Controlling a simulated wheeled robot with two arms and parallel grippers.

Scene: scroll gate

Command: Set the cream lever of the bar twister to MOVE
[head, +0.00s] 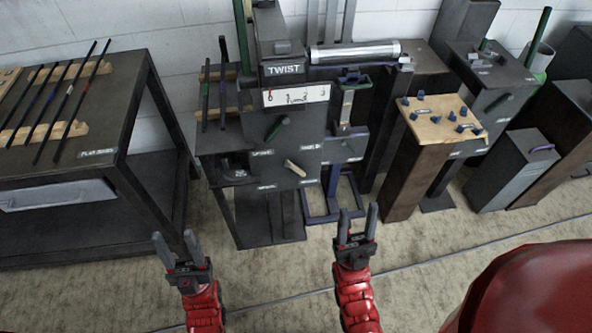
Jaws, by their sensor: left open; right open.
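The bar twister (290,128) is a dark grey machine with a "TWIST" sign, standing in the middle against the wall. Its cream lever (295,168) sits low on the front face and slants down to the right. Small labels are around it, too small to read. A green lever (276,128) is above it on the same face. My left gripper (174,239) is open and empty, in front of and left of the machine, over the floor. My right gripper (357,216) is open and empty, lower than the cream lever and to its right. Neither touches the machine.
A dark table (100,160) with several thin bars stands at the left. Right of the twister are a blue stand (331,205), a brown pedestal with a wooden board (436,118) and grey boxes. A red rounded shape (530,290) fills the lower right. The floor in front is clear.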

